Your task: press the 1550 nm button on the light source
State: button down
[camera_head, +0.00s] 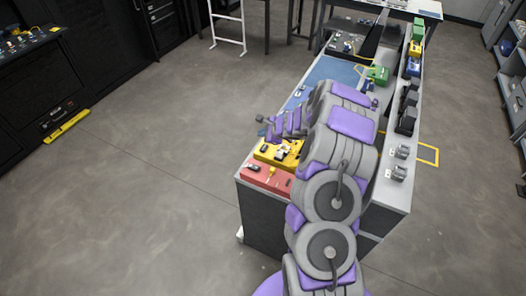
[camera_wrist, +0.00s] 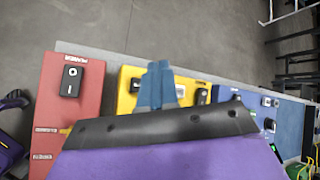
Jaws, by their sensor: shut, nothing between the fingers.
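My gripper (camera_wrist: 158,84) shows in the wrist view with its blue fingers together, in front of the yellow panel (camera_wrist: 125,103). Nothing is between the fingers. A small dark device (camera_wrist: 136,85) lies on the yellow panel just left of the fingertips, and another small device (camera_wrist: 202,96) is to their right. A black handheld device (camera_wrist: 70,80) with a pale face lies on the red panel (camera_wrist: 88,98) further left. I cannot tell which device is the light source, and no 1550 nm marking is readable. My gripper body hides the near part of the yellow panel.
The bench (camera_head: 400,192) carries the red panel (camera_head: 258,183) at its near end, then the yellow panel (camera_head: 262,155) and a blue mat (camera_head: 335,72) beyond. Black equipment (camera_head: 408,110) lines its right side. Open floor (camera_head: 150,180) lies to the left.

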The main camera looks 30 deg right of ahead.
aim_at(265, 149)
jog(key=f+b, duration=0.1)
jog(key=f, duration=0.1)
jog(key=d+f+b, duration=0.1)
jog(key=f+b, duration=0.1)
jog(key=f, duration=0.1)
jog(key=shift+d, duration=0.15)
jog(key=shift+d+f, duration=0.3)
jog(key=shift+f, duration=0.05)
jog(key=shift+a+r, duration=0.15)
jog(key=shift+a, duration=0.65)
jog(key=shift+d, duration=0.65)
jog(key=shift+a, duration=0.5)
jog(key=shift+d, duration=0.4)
jog(key=shift+a, duration=0.3)
jog(key=shift+b, duration=0.3)
